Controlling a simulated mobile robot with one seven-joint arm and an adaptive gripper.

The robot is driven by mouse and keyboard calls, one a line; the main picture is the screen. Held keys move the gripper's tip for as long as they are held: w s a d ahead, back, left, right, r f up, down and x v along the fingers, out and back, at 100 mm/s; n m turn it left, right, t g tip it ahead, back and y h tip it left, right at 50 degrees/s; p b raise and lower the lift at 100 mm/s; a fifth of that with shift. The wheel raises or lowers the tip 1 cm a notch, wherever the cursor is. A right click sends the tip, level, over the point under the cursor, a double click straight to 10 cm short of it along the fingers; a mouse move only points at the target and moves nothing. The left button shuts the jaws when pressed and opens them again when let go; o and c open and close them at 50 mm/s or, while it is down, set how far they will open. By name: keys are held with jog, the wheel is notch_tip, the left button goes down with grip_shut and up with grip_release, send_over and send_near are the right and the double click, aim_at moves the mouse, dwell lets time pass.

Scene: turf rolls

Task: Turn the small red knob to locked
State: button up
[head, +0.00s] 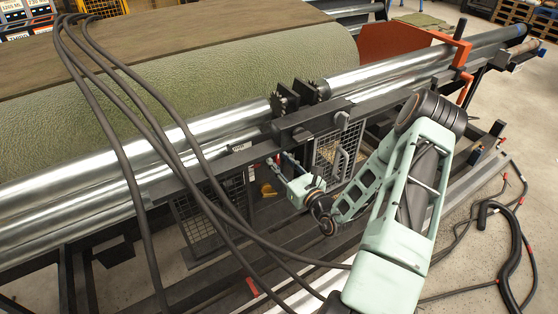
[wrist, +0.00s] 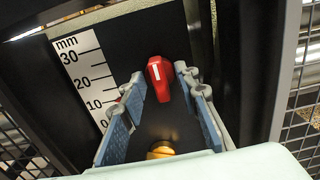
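The small red knob (wrist: 159,80) sits on a dark panel in the wrist view, with a white line on its face pointing roughly upward. My gripper (wrist: 161,77) is open, its two blue fingers either side of the knob. The fingertips are close to the knob's sides, with a narrow gap visible; I cannot tell how deep they reach around it. In the head view my gripper (head: 281,163) is at the dark frame below the rollers, and the knob is not clearly made out there. No locked marking is readable.
A white mm scale (wrist: 83,75) is left of the knob. A brass-yellow round part (wrist: 160,150) is below it, partly hidden by my gripper. Wire mesh (wrist: 303,75) flanks the panel. Black hoses (head: 135,185) hang over the rollers and green turf roll (head: 240,75).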

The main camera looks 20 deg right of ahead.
jog(key=s+d, duration=0.2)
jog(key=s, duration=0.9)
jog(key=shift+s+d, duration=0.15)
jog(key=shift+s, duration=0.25)
